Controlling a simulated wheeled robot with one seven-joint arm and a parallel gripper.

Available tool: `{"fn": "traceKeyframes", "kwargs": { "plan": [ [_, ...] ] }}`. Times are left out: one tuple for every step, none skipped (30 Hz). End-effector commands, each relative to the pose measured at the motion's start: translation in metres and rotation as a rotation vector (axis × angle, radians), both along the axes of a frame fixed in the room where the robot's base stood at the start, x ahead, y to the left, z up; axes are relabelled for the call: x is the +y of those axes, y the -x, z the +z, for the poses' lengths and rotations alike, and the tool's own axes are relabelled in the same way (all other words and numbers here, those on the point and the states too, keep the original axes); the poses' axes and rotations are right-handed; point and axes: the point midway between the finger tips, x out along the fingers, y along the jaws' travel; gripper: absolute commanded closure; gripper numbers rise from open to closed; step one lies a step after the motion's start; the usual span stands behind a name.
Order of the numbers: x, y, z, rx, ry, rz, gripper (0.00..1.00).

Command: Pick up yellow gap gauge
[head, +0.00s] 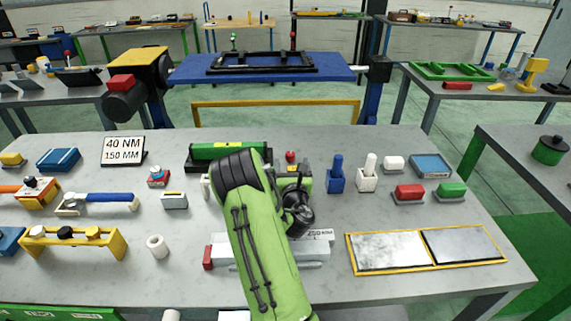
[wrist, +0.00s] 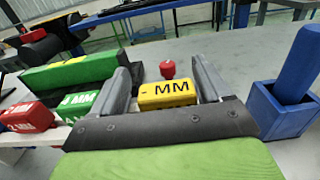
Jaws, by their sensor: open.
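The yellow gap gauge (wrist: 168,93) is a small block with black "MM" lettering. In the wrist view it lies between the two grey fingers of my gripper (wrist: 160,70). The fingers are open, one on each side of it, with a visible gap on the left. I cannot tell whether the right finger touches it. In the head view my green arm covers most of the gripper and the spot around the gauge.
Left of the fingers are a green gauge (wrist: 77,104), a red gauge (wrist: 28,116) and a long green block (wrist: 70,72). A red knob (wrist: 167,69) stands behind the yellow gauge. A blue holder (wrist: 282,108) stands close on the right.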

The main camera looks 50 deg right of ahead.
Motion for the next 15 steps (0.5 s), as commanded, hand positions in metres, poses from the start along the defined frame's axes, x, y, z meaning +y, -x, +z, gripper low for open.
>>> {"fn": "traceKeyframes", "kwargs": {
  "plan": [
    [-0.0005,0.0022,-0.0011,0.004,-0.003,-0.003,0.22],
    [-0.0005,0.0024,-0.0013,0.004,-0.003,-0.003,0.22],
    [-0.0005,0.0024,-0.0014,0.004,-0.003,-0.002,0.22],
    [-0.0004,0.0023,-0.0015,0.004,-0.003,-0.002,0.22],
    [-0.0004,0.0022,-0.0015,0.004,-0.003,-0.002,0.22],
    [-0.0004,0.0022,-0.0015,0.003,-0.002,-0.002,0.22],
    [-0.0004,0.0021,-0.0014,0.003,-0.002,-0.002,0.22],
    [-0.0004,0.0021,-0.0014,0.003,-0.002,-0.002,0.27],
    [-0.0004,0.0019,-0.0014,0.003,-0.002,-0.002,0.33],
    [-0.0004,0.0019,-0.0014,0.003,-0.002,-0.002,0.38],
    [-0.0004,0.0019,-0.0014,0.003,-0.002,-0.002,0.42],
    [-0.0004,0.0019,-0.0013,0.003,-0.002,-0.002,0.48],
    [-0.0004,0.0019,-0.0013,0.003,-0.002,-0.002,0.53],
    [-0.0005,0.0019,-0.0013,0.003,-0.002,-0.002,0.58],
    [-0.0005,0.0019,-0.0013,0.003,-0.003,-0.002,0.64]
  ]
}}
